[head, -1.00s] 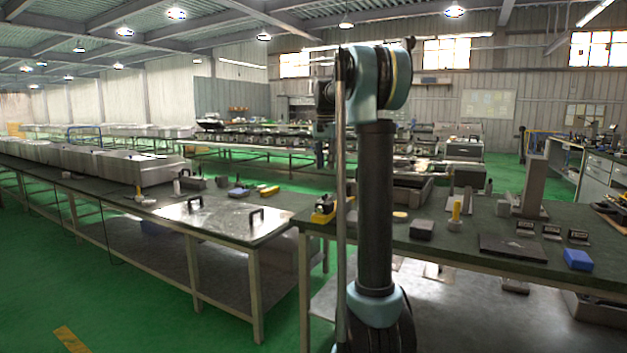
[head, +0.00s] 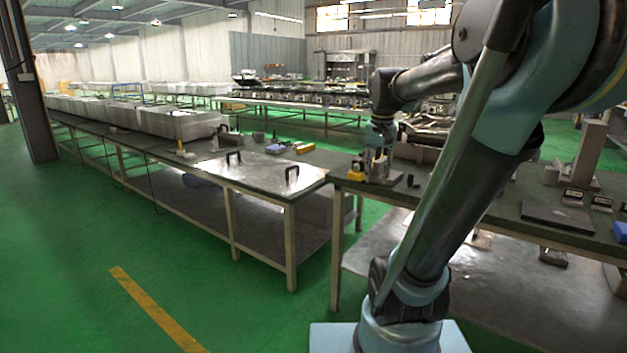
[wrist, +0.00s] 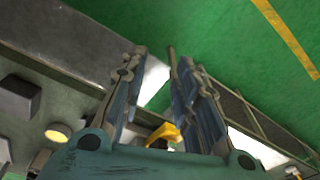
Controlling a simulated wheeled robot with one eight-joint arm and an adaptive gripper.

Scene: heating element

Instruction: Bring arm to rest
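My arm leans out over the near right workbench (head: 560,225). My gripper (head: 377,168) is low over that bench's left end, pointing down, partly hidden by its own links. In the wrist view, its two fingers (wrist: 157,72) stand apart with a clear gap, so it is open. A yellow item (wrist: 165,133) shows through the gap near the finger bases; the fingers do not appear closed on it. In the head view a yellow item (head: 356,170) is beside the gripper on the bench.
A second bench (head: 262,178) with a shiny plate and black handles stands to the left. A dark flat plate (head: 557,216) and small blocks lie on the right bench. In the wrist view, grey blocks (wrist: 18,97) lie left of the fingers. Green floor (head: 90,240) is open at left.

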